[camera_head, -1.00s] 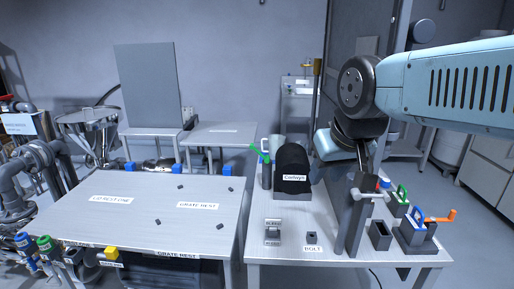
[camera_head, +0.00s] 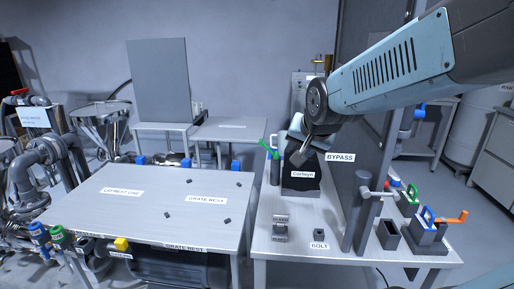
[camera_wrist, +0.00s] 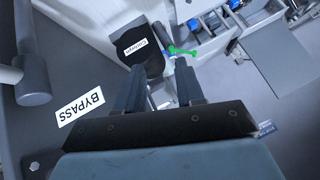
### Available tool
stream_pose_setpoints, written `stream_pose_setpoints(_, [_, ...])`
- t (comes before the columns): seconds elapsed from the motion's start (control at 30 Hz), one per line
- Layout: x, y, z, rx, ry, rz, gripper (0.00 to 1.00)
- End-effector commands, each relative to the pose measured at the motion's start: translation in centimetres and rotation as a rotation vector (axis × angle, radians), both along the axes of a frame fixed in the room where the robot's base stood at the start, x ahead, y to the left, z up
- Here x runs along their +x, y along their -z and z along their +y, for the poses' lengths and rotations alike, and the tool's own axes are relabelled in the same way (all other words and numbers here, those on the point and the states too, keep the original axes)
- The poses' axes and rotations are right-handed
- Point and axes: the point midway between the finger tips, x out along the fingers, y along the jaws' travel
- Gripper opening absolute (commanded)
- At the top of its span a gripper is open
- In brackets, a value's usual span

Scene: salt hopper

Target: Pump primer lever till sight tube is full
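A green-handled lever (camera_head: 268,149) sits on a dark upright post (camera_head: 275,172) at the back of the right-hand bench. The lever also shows in the wrist view (camera_wrist: 182,51), just beyond my fingertips. I cannot tell whether it is the primer lever. No sight tube can be made out clearly. My gripper (camera_head: 297,158) is over the black hooded unit (camera_head: 300,184), to the right of the green lever. In the wrist view my gripper (camera_wrist: 160,78) has its two fingers apart with nothing held between them.
A tall dark panel (camera_head: 362,140) with a BYPASS label (camera_head: 340,157) stands close to the right of my gripper. A grey post with a T-handle (camera_head: 362,220) and blue and orange handled parts (camera_head: 428,230) stand at the front right. The left table (camera_head: 150,205) is mostly bare.

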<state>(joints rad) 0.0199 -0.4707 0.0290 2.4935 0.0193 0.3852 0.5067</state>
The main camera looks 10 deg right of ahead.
Motion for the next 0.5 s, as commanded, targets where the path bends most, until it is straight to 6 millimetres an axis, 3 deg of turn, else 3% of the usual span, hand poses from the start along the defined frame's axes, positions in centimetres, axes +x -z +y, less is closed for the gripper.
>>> stream_pose_setpoints(0.2, [7.0,2.4,0.3,0.224,0.213,-0.132,0.38])
stream_pose_setpoints(0.5, [14.8,5.9,0.6,0.591,0.458,-0.314,0.38])
